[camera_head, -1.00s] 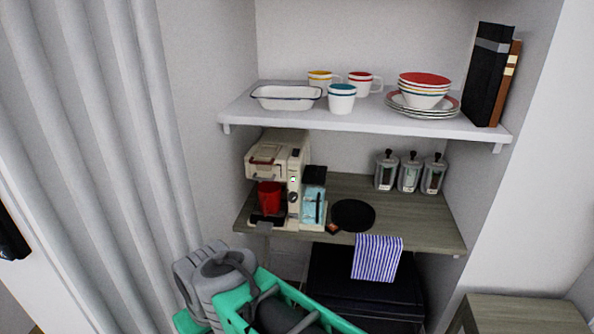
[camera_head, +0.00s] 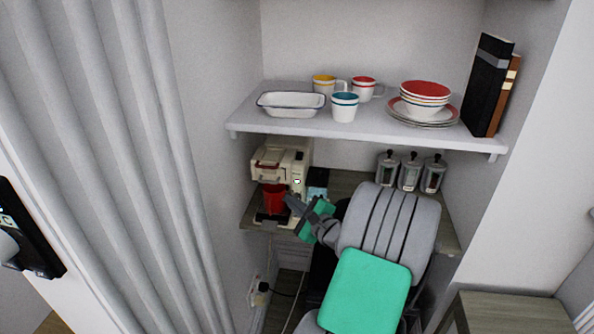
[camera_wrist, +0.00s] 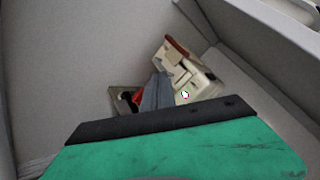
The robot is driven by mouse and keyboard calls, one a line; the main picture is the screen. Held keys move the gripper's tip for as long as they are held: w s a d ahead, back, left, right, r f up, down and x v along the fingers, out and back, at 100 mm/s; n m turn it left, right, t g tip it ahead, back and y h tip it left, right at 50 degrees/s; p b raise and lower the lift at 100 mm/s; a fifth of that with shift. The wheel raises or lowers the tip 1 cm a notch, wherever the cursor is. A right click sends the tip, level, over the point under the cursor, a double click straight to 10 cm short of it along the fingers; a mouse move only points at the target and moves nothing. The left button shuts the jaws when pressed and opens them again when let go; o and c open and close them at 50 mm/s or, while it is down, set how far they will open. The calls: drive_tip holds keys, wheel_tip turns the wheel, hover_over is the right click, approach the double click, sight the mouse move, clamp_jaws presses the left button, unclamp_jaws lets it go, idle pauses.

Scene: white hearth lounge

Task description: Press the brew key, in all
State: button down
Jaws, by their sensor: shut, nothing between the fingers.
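The cream coffee machine (camera_head: 291,161) stands on the lower wooden shelf at its left end, with a red cup (camera_head: 274,197) under its spout. A small light-ringed key (camera_head: 297,181) shows on its front, right of the cup. My gripper (camera_head: 290,201) is shut and empty, just in front of the machine's lower right front; I cannot tell whether it touches. In the wrist view the machine (camera_wrist: 186,74) appears tilted beyond the grey fingers (camera_wrist: 156,88), and the lit key (camera_wrist: 185,95) lies just right of the fingertips. Part of the red cup (camera_wrist: 136,98) shows left of them.
The upper white shelf (camera_head: 365,128) overhangs the machine and holds a tray, mugs, bowls and books. Several canisters (camera_head: 410,172) stand at the lower shelf's back right. A cable and wall socket (camera_head: 259,294) are below left. My arm hides much of the lower shelf.

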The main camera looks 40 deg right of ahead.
sight(297, 174)
drive_tip(key=shift+d, duration=0.1)
drive_tip(key=shift+w+d+b, duration=0.2)
drive_tip(key=shift+w+d, duration=0.7)
drive_tip(key=shift+d, duration=0.25)
drive_tip(key=shift+w+d+b, duration=0.2)
drive_tip(key=shift+w+d, duration=0.65)
drive_tip(key=shift+d, duration=0.3)
drive_tip(key=shift+w+d+b, duration=0.2)
drive_tip(key=shift+w+d, duration=0.7)
drive_tip(key=shift+d, duration=0.25)
drive_tip(key=shift+w+d, duration=0.25)
drive_tip(key=shift+d, duration=0.1)
drive_tip(key=shift+w+d, duration=0.25)
drive_tip(key=shift+d, duration=0.1)
drive_tip(key=shift+a, duration=0.1)
idle(0.4)
drive_tip(key=shift+s+a, duration=0.5)
drive_tip(key=shift+a, duration=0.05)
